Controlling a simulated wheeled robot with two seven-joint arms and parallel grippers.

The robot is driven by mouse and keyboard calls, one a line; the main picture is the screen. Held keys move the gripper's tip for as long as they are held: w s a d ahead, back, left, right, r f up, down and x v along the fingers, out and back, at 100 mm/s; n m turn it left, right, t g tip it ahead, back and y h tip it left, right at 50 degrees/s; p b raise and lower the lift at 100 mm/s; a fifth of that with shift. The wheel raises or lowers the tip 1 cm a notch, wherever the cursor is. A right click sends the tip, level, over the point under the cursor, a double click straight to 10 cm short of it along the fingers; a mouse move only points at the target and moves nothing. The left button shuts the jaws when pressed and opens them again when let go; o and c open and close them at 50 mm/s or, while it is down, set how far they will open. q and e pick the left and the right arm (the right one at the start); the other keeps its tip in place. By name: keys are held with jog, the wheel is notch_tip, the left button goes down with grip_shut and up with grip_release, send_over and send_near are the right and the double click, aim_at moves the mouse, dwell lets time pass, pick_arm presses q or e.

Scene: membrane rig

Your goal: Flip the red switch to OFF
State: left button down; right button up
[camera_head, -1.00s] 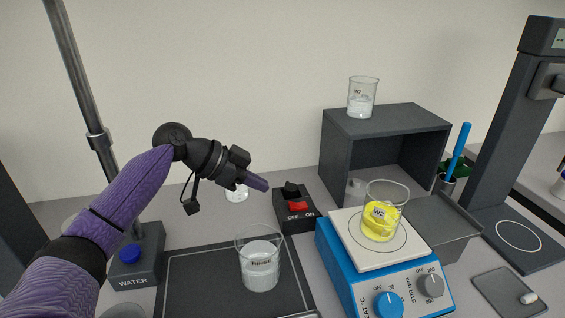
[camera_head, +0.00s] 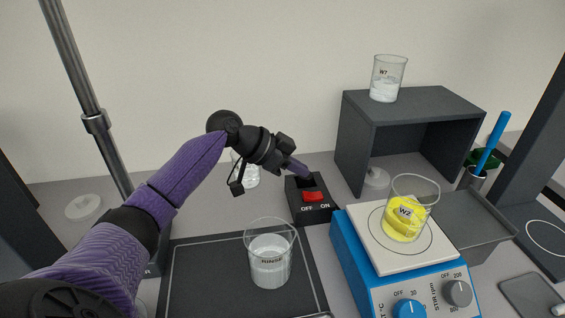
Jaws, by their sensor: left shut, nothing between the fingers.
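The red switch (camera_head: 313,196) sits on a small black box (camera_head: 310,216) at the middle of the bench, with OFF marked at the left and ON at the right of its front. I cannot tell for sure which way the rocker is tipped. My left gripper (camera_head: 302,172) comes in from the left with its fingers shut and empty. Its tips overlap the back of the switch box in the picture, just behind the red rocker. Whether they touch it is unclear. My right gripper is not in view.
A RINSE beaker (camera_head: 270,262) stands on the dark mat (camera_head: 205,275) in front. A blue hotplate (camera_head: 350,262) with a yellow W2 beaker (camera_head: 404,220) is to the right. A grey shelf (camera_head: 420,103) carries the W7 beaker (camera_head: 387,80). A metal stand rod (camera_head: 85,95) rises at left.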

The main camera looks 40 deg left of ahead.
aim_at(306, 196)
pick_arm(q)
jog(key=x, duration=0.3)
jog(key=shift+f+b, duration=0.3)
jog(key=shift+f, duration=0.1)
jog(key=shift+s+a+f, duration=0.2)
jog(key=shift+s+f, duration=0.05)
jog(key=shift+f, duration=0.3)
jog(key=shift+s+a+f, duration=0.2)
jog(key=shift+s+f, duration=0.05)
jog(key=shift+f, duration=0.25)
jog(key=shift+s+a+f+b, duration=0.1)
jog(key=shift+f+b, duration=0.2)
jog(key=shift+f, duration=0.05)
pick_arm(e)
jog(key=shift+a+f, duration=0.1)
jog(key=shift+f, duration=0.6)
